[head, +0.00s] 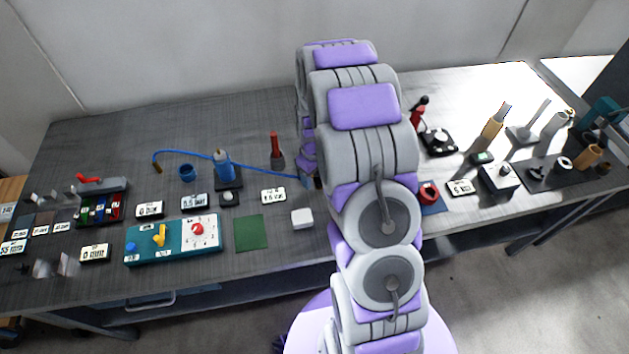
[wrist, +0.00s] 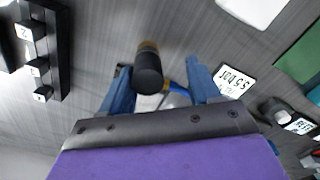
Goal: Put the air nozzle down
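In the wrist view, my gripper (wrist: 160,78) has its two blue fingers on either side of the air nozzle (wrist: 148,72). The nozzle shows as a dark cylinder with a brown end and a pale part between the fingers. In the head view the blue hose (head: 265,171) stretches from near the blue post (head: 222,165) to my gripper's end, which is mostly hidden behind my arm. How far the nozzle is from the table is unclear.
A red-topped tool (head: 275,150) stands left of my arm. A label card (head: 273,196), a white block (head: 302,218) and a green mat (head: 251,233) lie nearby. A black rack with labels (wrist: 42,50) is at the wrist view's left. Bare grey table lies between them.

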